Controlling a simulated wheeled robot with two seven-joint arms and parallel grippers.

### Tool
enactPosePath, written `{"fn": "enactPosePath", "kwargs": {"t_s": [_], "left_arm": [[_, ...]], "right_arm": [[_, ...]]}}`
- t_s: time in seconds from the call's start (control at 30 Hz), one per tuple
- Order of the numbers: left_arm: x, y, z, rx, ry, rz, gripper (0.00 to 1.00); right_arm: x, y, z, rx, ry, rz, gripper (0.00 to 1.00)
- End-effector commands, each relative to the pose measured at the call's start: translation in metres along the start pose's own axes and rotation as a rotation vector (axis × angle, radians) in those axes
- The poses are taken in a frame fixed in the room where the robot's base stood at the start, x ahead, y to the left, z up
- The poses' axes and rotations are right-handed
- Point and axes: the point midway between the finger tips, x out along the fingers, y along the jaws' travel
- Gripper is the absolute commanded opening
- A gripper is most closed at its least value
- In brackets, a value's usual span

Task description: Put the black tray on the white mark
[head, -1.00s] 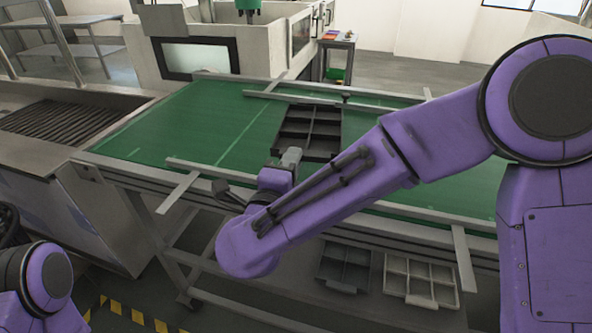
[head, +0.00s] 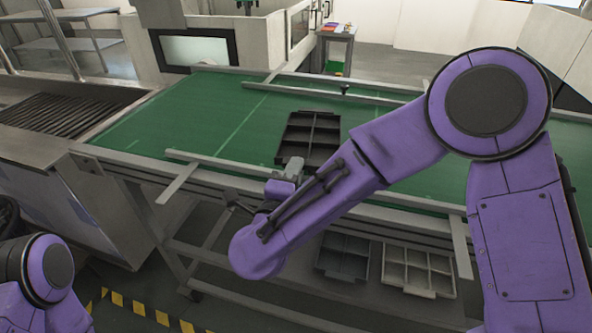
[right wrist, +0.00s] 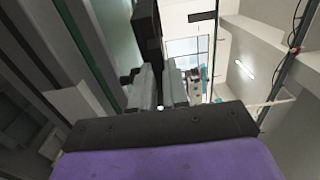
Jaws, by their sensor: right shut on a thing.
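The black tray (head: 309,138), a shallow compartmented tray, is over the green belt in the head view, near the middle. My right gripper (head: 292,168) is shut on its near edge. In the right wrist view, the fingers (right wrist: 158,85) close around a dark upright piece of the tray (right wrist: 148,30). I cannot tell whether the tray touches the belt. Pale lines (head: 243,131) cross the belt left of the tray; I cannot tell whether one is the white mark. My left gripper is not in view; only a left arm link shows at lower left.
The green belt (head: 190,110) has free room left of the tray. A near rail (head: 215,164) and a far rail (head: 330,98) run along it. A grey tray (head: 343,256) and a pale tray (head: 418,270) lie below the belt. A roller grate (head: 60,117) is at left.

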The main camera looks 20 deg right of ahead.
Motion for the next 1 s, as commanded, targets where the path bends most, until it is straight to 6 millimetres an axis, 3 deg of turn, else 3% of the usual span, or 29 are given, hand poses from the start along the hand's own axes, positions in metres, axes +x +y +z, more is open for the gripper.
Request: {"fn": "enactPosePath", "kwargs": {"t_s": [0.07, 0.1, 0.17, 0.2, 0.43, 0.6, 0.7, 1.0], "left_arm": [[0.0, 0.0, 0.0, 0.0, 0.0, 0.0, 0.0], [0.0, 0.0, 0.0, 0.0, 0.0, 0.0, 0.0], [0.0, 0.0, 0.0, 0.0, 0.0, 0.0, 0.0], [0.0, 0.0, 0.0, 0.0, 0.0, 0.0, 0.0], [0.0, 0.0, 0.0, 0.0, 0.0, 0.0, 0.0], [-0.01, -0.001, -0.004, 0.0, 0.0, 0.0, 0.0], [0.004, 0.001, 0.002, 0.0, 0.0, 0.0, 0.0], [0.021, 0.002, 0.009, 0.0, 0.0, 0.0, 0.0]], "right_arm": [[0.0, 0.0, 0.0, 0.001, 0.0, -0.001, 0.0], [0.0, 0.0, 0.0, 0.0, 0.0, 0.0, 0.18], [0.0, 0.0, 0.0, 0.0, 0.0, 0.0, 0.37], [0.0, 0.0, 0.0, 0.0, 0.0, 0.0, 0.4], [0.0, 0.0, 0.0, 0.0, 0.0, 0.0, 0.4], [-0.003, -0.015, 0.0, 0.001, -0.003, -0.001, 0.4], [-0.03, -0.008, 0.001, -0.002, -0.005, -0.003, 0.4], [-0.103, -0.009, 0.0, 0.0, -0.003, -0.003, 0.4]]}}
